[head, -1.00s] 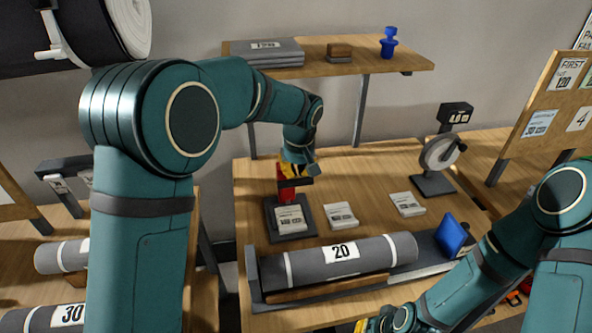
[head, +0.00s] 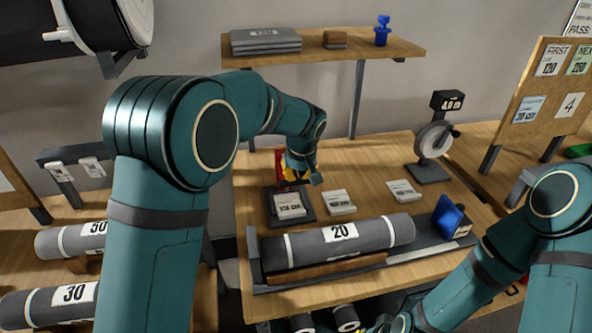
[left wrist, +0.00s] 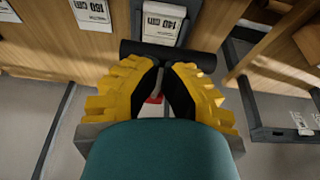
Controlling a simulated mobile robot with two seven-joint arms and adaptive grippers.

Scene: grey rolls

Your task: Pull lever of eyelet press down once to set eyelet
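The eyelet press shows red (head: 280,166) at the back left of the table in the head view, with a dark base. My left gripper (head: 296,176) is low over it and hides much of it. In the left wrist view a black bar, apparently the lever's handle (left wrist: 195,59), lies crosswise at the tips of my left gripper (left wrist: 163,68). The yellow fingers with black pads are drawn together, and the bar sticks out past both sides. Whether they touch it is unclear. A red bit shows between the fingers. My right gripper (head: 378,327) is mostly cut off at the bottom.
White-labelled stacks lie on the press base (head: 290,206) and beside it (head: 339,202). A grey roll (head: 340,242) marked 20 lies in front. A dial device (head: 434,140) stands right, and a shelf (head: 330,57) hangs above. Table between press and dial is fairly clear.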

